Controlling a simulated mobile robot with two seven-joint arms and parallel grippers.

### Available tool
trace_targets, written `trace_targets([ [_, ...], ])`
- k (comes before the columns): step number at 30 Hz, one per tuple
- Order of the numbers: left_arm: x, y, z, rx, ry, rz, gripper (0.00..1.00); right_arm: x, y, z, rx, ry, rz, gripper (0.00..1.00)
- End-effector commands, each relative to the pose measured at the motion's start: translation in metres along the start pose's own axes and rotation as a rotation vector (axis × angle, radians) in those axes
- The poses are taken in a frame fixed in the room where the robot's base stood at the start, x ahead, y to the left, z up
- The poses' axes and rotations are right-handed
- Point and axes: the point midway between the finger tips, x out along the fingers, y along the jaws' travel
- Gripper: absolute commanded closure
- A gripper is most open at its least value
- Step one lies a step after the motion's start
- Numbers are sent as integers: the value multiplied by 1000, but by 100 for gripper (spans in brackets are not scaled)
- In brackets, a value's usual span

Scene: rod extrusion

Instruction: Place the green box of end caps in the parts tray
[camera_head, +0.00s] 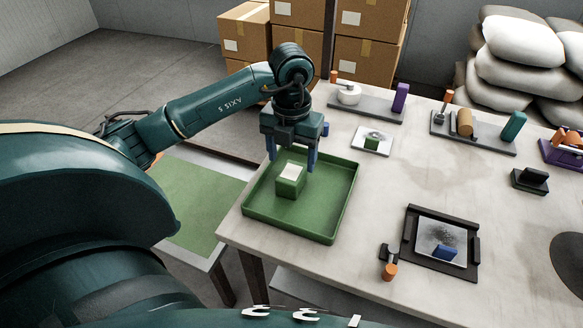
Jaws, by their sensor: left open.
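The green box (289,188) with a white label on top sits inside the green parts tray (326,235), towards its left-middle part. It looks upright on the tray floor. My left gripper (292,161) is open, with its two blue fingers apart just above and behind the box. The fingers look clear of the box, though the exact gap is hard to judge. My right gripper is not in view.
Grey boards with orange-handled items line the back of the table (385,190).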

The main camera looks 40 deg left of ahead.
Motion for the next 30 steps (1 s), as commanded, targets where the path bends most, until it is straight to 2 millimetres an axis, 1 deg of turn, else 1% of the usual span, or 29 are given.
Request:
trace_targets([
  [1, -14, 0, 2, 0, -7, -1, 33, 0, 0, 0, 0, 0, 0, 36],
  [3, -28, 0, 1, -1, -6, -1, 33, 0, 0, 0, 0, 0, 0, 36],
  [7, -51, 0, 1, 0, -3, 0, 33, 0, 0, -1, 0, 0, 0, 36],
  [10, -62, 0, 1, -1, -2, 0, 33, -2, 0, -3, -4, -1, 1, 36],
  [15, -69, 0, 0, -1, 0, 1, 33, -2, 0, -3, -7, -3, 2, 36],
  [30, -68, 0, 0, -1, 1, 0, 33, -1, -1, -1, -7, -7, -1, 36],
])
